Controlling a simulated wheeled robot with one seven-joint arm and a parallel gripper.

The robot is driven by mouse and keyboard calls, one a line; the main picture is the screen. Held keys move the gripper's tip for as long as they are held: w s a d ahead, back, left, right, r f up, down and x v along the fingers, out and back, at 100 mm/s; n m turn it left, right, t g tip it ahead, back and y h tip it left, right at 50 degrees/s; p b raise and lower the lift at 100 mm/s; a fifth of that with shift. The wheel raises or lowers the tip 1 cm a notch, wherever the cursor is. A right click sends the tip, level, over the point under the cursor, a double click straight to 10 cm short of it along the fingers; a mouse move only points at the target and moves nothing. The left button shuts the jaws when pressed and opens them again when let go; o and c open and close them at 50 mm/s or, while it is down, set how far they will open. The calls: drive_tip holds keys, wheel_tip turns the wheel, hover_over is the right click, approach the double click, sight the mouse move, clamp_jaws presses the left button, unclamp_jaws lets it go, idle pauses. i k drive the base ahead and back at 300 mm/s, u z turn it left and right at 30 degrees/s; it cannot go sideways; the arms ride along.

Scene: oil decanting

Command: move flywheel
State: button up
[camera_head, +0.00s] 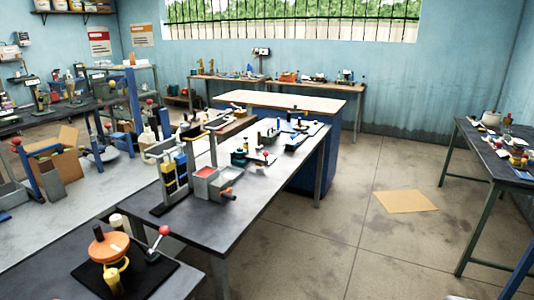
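No part is clearly marked as the flywheel. An orange round wheel-like part (108,246) with a brown knob on top sits on a black base plate (152,277) on the near table at the lower left; it may be the flywheel, but I cannot tell for sure. A crank with a red ball end (164,230) stands beside it, and a small yellow cup (113,279) is in front of it. My gripper is not in view.
A long dark workbench (258,190) with bottles, grey bins (212,183) and small tools runs through the middle. A side table (484,150) with clutter stands at right. A cardboard sheet (405,201) lies on the floor. The floor between is otherwise clear.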

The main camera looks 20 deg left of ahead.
sight(109, 247)
drive_tip(key=u, duration=0.55)
drive_tip(key=i, duration=1)
drive_tip(key=u, duration=1.85)
drive_tip(key=i, duration=0.85)
drive_tip(key=u, duration=0.75)
